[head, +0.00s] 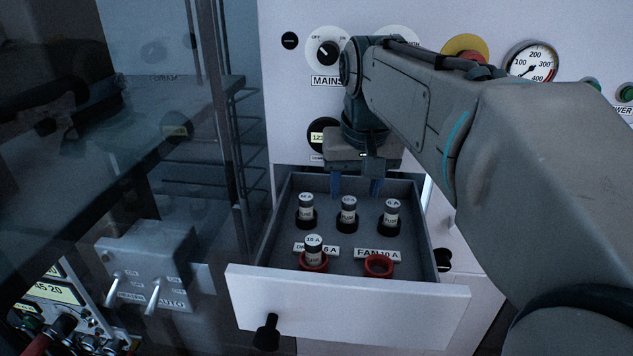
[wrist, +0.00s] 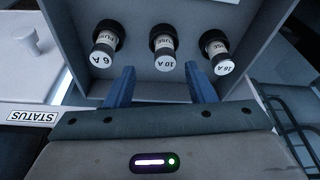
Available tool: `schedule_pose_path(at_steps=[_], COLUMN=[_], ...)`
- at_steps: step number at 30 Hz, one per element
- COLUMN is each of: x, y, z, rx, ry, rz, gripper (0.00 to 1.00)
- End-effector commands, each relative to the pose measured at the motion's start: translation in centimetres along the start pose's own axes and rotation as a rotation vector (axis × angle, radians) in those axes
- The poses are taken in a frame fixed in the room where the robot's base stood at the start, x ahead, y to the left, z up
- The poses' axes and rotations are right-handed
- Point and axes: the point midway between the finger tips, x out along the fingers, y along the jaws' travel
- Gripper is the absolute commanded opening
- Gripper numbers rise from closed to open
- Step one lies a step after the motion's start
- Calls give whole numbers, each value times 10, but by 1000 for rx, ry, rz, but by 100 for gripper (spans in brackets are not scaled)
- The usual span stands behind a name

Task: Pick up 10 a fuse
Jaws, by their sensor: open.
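The 10 A fuse (head: 348,208) stands upright in a black holder, the middle one of the drawer's back row. It also shows in the wrist view (wrist: 164,50), roughly centred between my fingers. My gripper (head: 356,192) is open and empty, with its two blue fingers pointing down at the back of the drawer, just behind and above this fuse. In the wrist view the fingers of my gripper (wrist: 160,72) spread to either side of it, not closed on it. A red socket (head: 379,265) labelled FAN 10 A stands empty at the front right.
The open drawer (head: 345,306) has raised walls around the fuses. A 16 A fuse (head: 306,206) and a 6 A fuse (head: 392,211) flank the middle one. Another fuse (head: 313,248) stands in the left red socket. The panel (head: 290,100) rises behind.

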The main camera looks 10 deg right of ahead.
Motion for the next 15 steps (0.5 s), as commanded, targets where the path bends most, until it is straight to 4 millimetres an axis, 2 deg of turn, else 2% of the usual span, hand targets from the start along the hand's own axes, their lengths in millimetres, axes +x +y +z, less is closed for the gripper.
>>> schedule_pose_path(at_steps=[7, 15], x=[33, 41], y=[-8, -4], z=[3, 0], rx=[-3, -3], ry=[2, 3], rz=[5, 2], gripper=[50, 50])
